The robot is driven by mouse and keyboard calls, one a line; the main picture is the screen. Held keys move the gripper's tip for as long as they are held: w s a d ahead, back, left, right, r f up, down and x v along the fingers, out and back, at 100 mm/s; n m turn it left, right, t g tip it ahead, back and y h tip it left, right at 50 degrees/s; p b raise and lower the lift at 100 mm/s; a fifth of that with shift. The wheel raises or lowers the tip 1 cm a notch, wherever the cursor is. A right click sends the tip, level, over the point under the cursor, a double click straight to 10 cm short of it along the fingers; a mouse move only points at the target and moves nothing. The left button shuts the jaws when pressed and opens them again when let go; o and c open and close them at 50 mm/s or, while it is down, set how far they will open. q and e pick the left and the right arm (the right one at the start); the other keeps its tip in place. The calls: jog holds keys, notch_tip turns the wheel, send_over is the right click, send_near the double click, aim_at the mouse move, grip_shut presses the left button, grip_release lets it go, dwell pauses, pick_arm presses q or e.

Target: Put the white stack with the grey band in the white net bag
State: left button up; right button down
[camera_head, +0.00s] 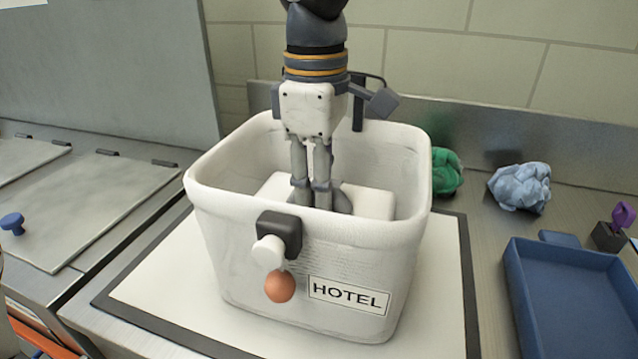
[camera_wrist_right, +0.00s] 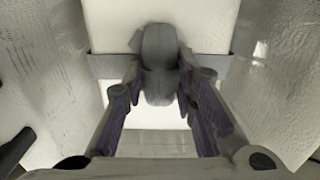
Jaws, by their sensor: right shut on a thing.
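The white bag (camera_head: 385,250) stands open and upright, with a HOTEL label on its front. It looks like a solid-walled tub; I cannot make out net mesh. The white stack (camera_head: 375,203) is inside it, partly hidden by the front rim. In the right wrist view the white stack (camera_wrist_right: 110,32) has a grey band (camera_wrist_right: 108,66) across it and a grey grip piece at its middle. My right gripper (camera_head: 320,198) reaches down into the bag and is shut on that grey piece. I cannot tell whether the stack touches the bag floor. My left gripper is not in view.
The bag stands on a white, dark-edged mat (camera_head: 175,295). A green cloth (camera_head: 446,172) and a light blue cloth (camera_head: 520,187) lie at the right back. A blue tray (camera_head: 575,300) is at the right. A dark clip with an orange ball (camera_head: 280,287) hangs on the bag's front.

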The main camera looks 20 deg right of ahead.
jog(key=shift+f, duration=0.35)
jog(key=shift+f, duration=0.15)
jog(key=c, duration=1.3)
grip_release()
notch_tip(320, 180, up, 13)
jog(key=shift+a+r, duration=0.1)
